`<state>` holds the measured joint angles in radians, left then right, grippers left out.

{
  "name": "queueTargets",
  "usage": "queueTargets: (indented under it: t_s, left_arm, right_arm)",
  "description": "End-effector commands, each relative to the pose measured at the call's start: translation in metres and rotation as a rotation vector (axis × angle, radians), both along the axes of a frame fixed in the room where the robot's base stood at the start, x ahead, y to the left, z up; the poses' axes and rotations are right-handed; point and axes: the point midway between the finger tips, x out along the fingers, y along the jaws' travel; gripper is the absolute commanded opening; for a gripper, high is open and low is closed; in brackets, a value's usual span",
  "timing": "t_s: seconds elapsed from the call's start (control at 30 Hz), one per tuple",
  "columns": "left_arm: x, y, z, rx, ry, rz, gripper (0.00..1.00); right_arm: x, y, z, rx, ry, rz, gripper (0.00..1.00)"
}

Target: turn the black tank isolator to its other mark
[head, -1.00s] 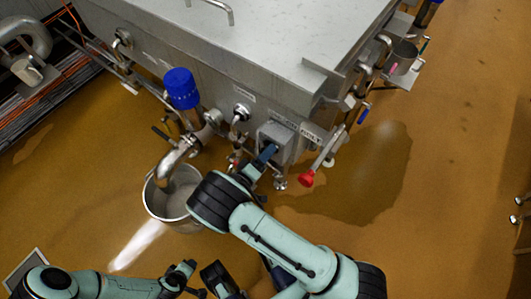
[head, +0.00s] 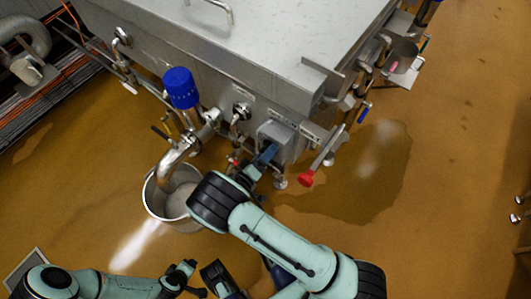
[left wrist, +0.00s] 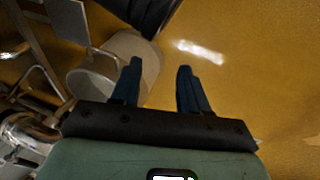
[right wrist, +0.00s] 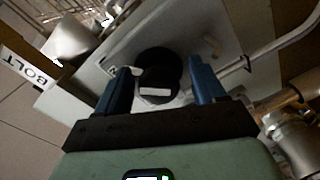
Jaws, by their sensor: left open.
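The black isolator knob (right wrist: 160,68) shows in the right wrist view, on a pale grey plate. A white mark (right wrist: 155,91) is on its near part. My right gripper (right wrist: 160,78) is open, with one blue finger on each side of the knob. I cannot tell whether either finger touches it. In the head view my right gripper (head: 266,155) is at the grey box (head: 277,133) on the tank's corner, and the knob is hidden there. My left gripper (left wrist: 160,72) is open and empty, over the floor.
The steel tank (head: 235,55) fills the upper middle. A red-ended lever (head: 306,179) sticks out right of my right gripper. A blue-capped valve (head: 181,88) and a steel bucket (head: 158,208) are to the left. A "BOLT" label (right wrist: 28,72) is beside the plate.

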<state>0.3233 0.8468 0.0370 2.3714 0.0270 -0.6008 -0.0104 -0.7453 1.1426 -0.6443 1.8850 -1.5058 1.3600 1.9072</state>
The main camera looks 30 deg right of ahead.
Motion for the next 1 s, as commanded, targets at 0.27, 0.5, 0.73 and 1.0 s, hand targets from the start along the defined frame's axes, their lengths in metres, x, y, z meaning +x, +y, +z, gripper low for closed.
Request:
queueTargets:
  t_s: [0.27,0.5,0.73,1.0]
  left_arm:
    - [0.0,0.0,0.001,0.0,0.001,0.0,0.44]
    - [-0.008,-0.004,0.006,-0.01,0.02,-0.009,0.44]
    - [-0.016,-0.008,0.012,-0.021,0.041,-0.017,0.44]
    - [-0.02,-0.011,0.014,-0.026,0.052,-0.022,0.44]
  right_arm:
    - [0.0,0.003,0.002,-0.002,-0.004,0.002,0.69]
    - [-0.014,0.038,0.005,0.0,-0.004,0.007,0.69]
    - [-0.034,0.086,0.007,-0.001,-0.003,0.006,0.69]
    - [-0.049,0.119,0.008,-0.001,-0.003,0.002,0.69]
